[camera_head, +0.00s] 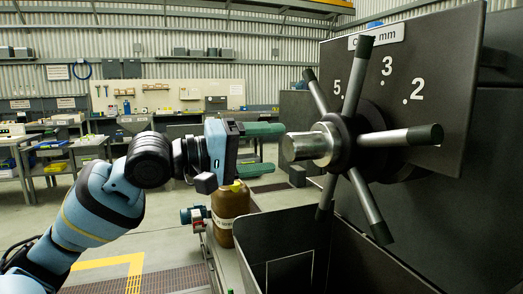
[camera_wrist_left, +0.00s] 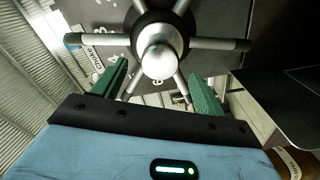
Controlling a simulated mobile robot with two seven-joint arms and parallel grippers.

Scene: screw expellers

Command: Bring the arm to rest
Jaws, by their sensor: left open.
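My left arm reaches in from the left in the head view. Its gripper (camera_head: 276,150) is open, with two green fingers apart and nothing visible between them. The gripper points at the silver hub (camera_head: 308,146) of a spoked handwheel (camera_head: 368,140), short of it and apart from it as far as I can tell. In the left wrist view the hub (camera_wrist_left: 158,62) shows beyond and between the spread fingers, with the spokes around it. My right gripper is in neither view.
Behind the wheel stands a dark plate (camera_head: 440,75) marked 5, 3 and 2. Below it is an open dark bin (camera_head: 290,225). A brown container (camera_head: 230,205) stands under the gripper. The floor (camera_head: 165,235) at left is mostly clear; workbenches (camera_head: 88,147) are farther back.

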